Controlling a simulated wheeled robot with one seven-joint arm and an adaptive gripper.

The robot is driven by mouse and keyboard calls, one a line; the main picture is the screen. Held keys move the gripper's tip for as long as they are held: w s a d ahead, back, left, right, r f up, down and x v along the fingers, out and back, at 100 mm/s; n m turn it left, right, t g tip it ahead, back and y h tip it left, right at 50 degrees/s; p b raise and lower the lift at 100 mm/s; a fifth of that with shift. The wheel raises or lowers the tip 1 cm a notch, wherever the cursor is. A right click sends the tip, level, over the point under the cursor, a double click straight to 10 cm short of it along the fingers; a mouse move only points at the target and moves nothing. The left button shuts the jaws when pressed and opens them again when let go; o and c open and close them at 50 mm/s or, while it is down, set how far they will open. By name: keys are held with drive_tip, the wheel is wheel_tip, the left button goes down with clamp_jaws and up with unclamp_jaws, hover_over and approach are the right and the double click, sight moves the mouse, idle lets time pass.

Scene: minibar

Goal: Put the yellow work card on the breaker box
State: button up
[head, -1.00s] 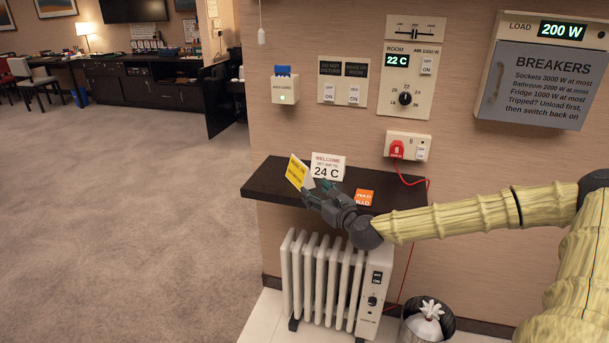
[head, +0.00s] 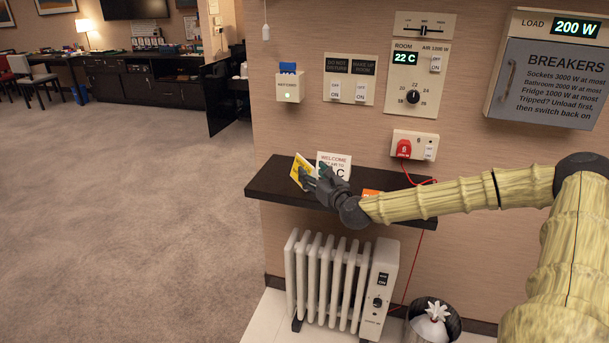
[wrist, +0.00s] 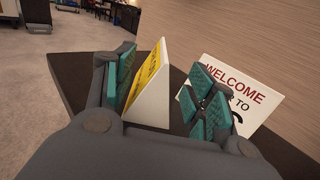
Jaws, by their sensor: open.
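The yellow work card (head: 299,171) stands upright, folded like a tent, near the left end of the dark wall shelf (head: 270,186). In the wrist view the card (wrist: 149,88), yellow on its left face and white on its right, stands between the teal pads of my open gripper (wrist: 158,95). The left pads are close to its yellow face, and a gap shows on its right. In the head view my gripper (head: 312,176) is at the card. The breaker box (head: 550,82) hangs on the wall at the upper right, with a closed grey door and a "200 W" display.
A white welcome card (wrist: 240,97) stands just right of the right finger, partly hidden by it. An orange card (head: 371,193) is mostly behind my arm. A red plug (head: 404,149) with a cord, a white radiator (head: 330,285) and a bin (head: 432,322) are nearby.

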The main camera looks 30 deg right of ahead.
sight(306, 164)
drive_tip(key=shift+w+d+r+p, duration=0.1)
drive_tip(key=shift+w+p, duration=0.15)
drive_tip(key=shift+w, duration=1.1)
drive_tip(key=shift+w+d+r+p, duration=0.1)
drive_tip(key=shift+w+p, duration=0.1)
drive_tip(key=shift+w, duration=1.15)
drive_tip(key=c, duration=1)
drive_tip(key=shift+r, duration=0.1)
